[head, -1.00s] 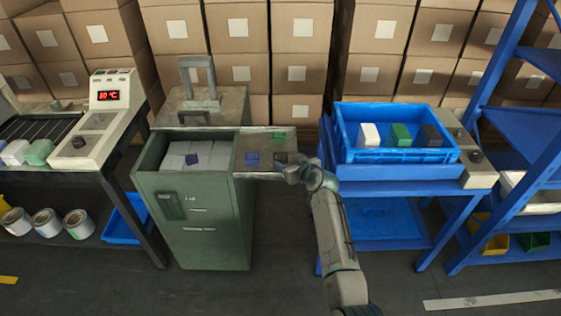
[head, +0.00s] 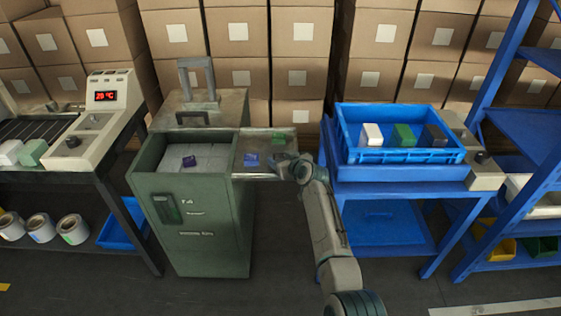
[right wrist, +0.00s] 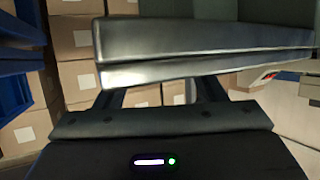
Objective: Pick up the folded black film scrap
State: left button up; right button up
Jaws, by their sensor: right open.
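My right gripper (head: 287,160) is open at the right end of the shallow side tray (head: 248,171), beside the green cabinet. I cannot make out the folded black film scrap now; the gripper covers that end of the tray. A blue scrap (head: 251,159) and a green scrap (head: 278,138) lie on the tray. My left gripper is not in view.
A blue crate (head: 405,156) with several blocks stands on the blue table to the right. Stacked cartons (head: 300,75) stand behind.

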jog(key=c, duration=0.7)
